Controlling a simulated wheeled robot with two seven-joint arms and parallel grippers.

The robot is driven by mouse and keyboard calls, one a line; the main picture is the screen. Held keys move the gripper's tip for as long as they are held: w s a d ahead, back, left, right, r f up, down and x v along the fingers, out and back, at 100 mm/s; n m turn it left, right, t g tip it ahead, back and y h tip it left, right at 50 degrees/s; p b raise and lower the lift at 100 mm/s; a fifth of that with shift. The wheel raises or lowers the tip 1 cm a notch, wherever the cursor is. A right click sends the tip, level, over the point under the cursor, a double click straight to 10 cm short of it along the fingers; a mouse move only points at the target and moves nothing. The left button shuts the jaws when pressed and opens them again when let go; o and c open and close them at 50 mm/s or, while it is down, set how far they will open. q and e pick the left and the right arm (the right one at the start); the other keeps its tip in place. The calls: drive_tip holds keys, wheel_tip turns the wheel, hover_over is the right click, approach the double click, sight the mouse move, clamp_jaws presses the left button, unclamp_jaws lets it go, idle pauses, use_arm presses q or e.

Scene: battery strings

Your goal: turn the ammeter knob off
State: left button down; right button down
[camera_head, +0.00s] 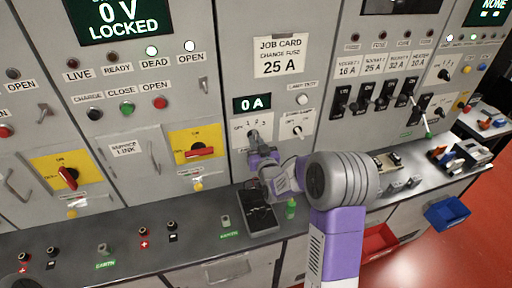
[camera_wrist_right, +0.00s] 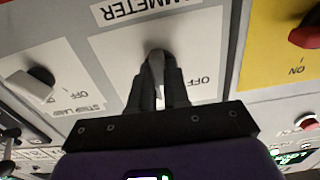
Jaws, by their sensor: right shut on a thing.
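In the head view the ammeter plate (camera_head: 239,129) lies below a display (camera_head: 252,103) reading 0 A. My right gripper (camera_wrist_right: 158,92) has its dark fingers shut on the knob, straight in front of the plate; it also shows in the head view (camera_head: 254,142). The fingers partly cover the knob, so I cannot tell which mark it points at. My left gripper is out of view.
A lamp test button (camera_head: 302,99) and a strip lamp knob (camera_head: 296,130) are to the right. A yellow plate with a red handle (camera_head: 200,150) is to the left.

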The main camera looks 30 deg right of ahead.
drive_tip(key=shift+d+n+b, duration=0.1)
drive_tip(key=shift+n+b, duration=2.65)
drive_tip(key=shift+n, duration=1.85)
drive_tip(key=c, duration=1.1)
unclamp_jaws()
drive_tip(key=v, duration=0.7)
drive_tip(key=shift+s, duration=0.35)
drive_tip(key=shift+r, duration=0.1)
